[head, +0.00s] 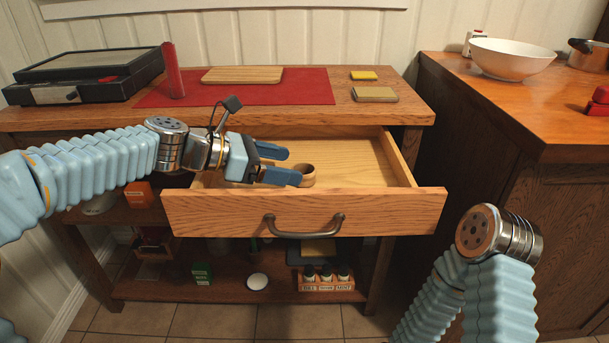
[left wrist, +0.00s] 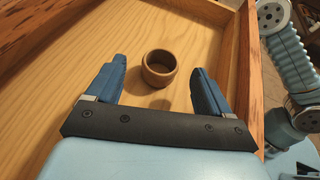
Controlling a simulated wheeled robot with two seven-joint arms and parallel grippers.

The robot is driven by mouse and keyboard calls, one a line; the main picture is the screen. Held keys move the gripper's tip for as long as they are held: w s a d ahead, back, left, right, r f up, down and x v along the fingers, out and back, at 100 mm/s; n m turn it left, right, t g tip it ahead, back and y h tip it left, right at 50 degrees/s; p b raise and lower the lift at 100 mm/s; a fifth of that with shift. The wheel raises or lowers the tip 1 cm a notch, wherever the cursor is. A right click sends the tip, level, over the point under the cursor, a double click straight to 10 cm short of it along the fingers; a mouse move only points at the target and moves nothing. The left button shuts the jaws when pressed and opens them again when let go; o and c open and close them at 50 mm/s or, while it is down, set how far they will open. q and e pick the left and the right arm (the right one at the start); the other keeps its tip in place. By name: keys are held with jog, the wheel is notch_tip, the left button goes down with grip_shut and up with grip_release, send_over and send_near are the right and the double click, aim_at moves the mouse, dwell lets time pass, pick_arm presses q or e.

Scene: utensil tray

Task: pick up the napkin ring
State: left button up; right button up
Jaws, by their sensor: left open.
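The napkin ring (head: 306,175) is a small brown wooden ring inside the open drawer (head: 303,213). In the left wrist view the napkin ring (left wrist: 159,68) stands on the drawer floor with its opening facing up. My left gripper (head: 290,165) is open, with its blue fingers over the drawer and pointing towards the ring. In the left wrist view the ring shows between and slightly beyond the two fingertips of the left gripper (left wrist: 157,70), apart from both. My right arm (head: 495,235) is at the lower right, and its gripper is not visible.
The drawer's wooden walls surround the ring; the rest of its floor looks bare. On the tabletop above are a red mat (head: 310,92), a wooden board (head: 242,75), a black case (head: 85,72) and a red upright object (head: 173,70). A white bowl (head: 511,60) stands on the right cabinet.

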aim_at(304, 170)
pick_arm(q)
jog(key=x, duration=0.5)
jog(key=shift+s+f, duration=0.1)
jog(key=shift+f, duration=0.1)
jog(key=c, duration=1)
